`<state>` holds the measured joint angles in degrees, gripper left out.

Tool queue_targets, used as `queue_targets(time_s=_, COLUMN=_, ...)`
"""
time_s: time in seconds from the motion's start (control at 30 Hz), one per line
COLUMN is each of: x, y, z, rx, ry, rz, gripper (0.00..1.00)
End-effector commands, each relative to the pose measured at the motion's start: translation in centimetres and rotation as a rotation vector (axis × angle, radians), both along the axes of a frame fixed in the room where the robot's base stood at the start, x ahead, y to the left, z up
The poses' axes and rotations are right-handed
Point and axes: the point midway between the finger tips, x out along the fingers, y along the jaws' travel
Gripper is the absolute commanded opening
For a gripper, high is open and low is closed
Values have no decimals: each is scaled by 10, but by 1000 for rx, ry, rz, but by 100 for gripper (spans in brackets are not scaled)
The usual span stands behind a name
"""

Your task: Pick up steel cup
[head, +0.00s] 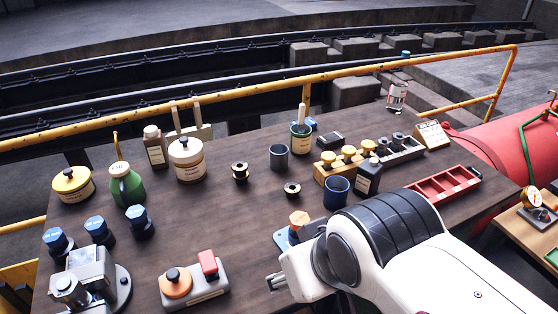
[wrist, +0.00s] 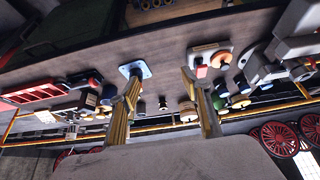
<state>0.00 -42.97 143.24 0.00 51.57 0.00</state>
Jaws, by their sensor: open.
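The steel cup (head: 279,157) is a plain grey cup standing upright near the middle of the dark wooden table (head: 236,222) in the head view. My gripper (head: 273,282) is low over the table's near side, well short of the cup and apart from it. In the wrist view my gripper (wrist: 161,82) has its two yellow-striped fingers spread wide, with nothing held between them. I cannot pick out the cup for certain in the wrist view, where the tabletop things look small and upside down.
A dark blue cup (head: 336,192) and a dark bottle (head: 368,177) stand right of the steel cup. Table centre-left is clear.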

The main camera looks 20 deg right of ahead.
Motion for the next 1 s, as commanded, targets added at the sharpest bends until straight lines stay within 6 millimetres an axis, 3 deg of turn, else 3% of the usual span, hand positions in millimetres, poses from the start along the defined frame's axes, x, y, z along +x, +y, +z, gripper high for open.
queue_targets(time_s=0.07, x=0, y=0, z=0, rx=0, ry=0, rz=0, gripper=50)
queue_targets(time_s=0.1, x=0, y=0, z=0, rx=0, ry=0, rz=0, gripper=59)
queue_targets(time_s=0.57, x=4, y=0, z=1, rx=1, ry=-4, rz=-2, gripper=59)
queue_targets(time_s=0.77, x=26, y=-2, z=3, rx=4, ry=-27, rz=-10, gripper=59)
queue_targets(time_s=1.0, x=76, y=-7, z=7, rx=10, ry=-85, rz=-31, gripper=59)
